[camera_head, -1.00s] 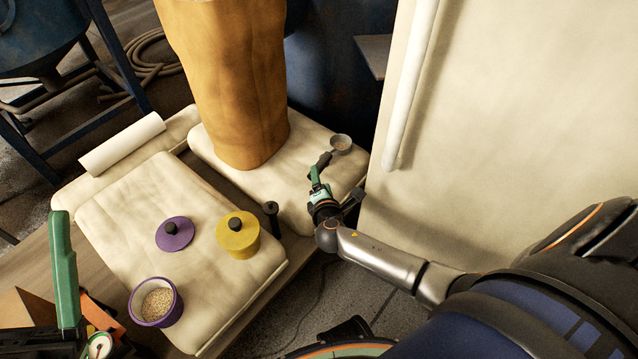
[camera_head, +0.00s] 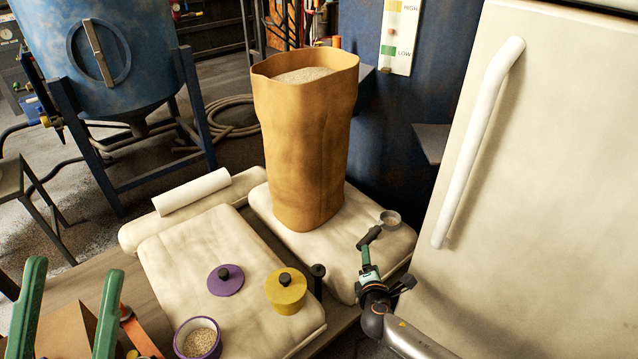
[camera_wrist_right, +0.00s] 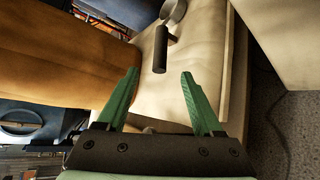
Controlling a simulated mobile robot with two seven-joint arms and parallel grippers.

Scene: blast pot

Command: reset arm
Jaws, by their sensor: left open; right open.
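My left gripper (camera_head: 76,268) is at the lower left in the head view, its two green fingers upright and apart with nothing between them. My right gripper (camera_head: 367,256) is over the front of the right sack, near the scoop. In the right wrist view its green fingers (camera_wrist_right: 160,72) are spread and empty. The scoop, with a grey cup (camera_head: 390,218) and dark handle (camera_head: 370,236), lies on the sack just beyond the right fingertips. In the wrist view the handle (camera_wrist_right: 160,48) points back toward the gap between the fingers; the exact clearance cannot be told.
The left sack (camera_head: 185,250) bears a purple lid (camera_head: 226,280), a yellow pot (camera_head: 286,293) and a purple bowl of grain (camera_head: 198,340). A white handled door (camera_head: 560,180) stands close on the right.

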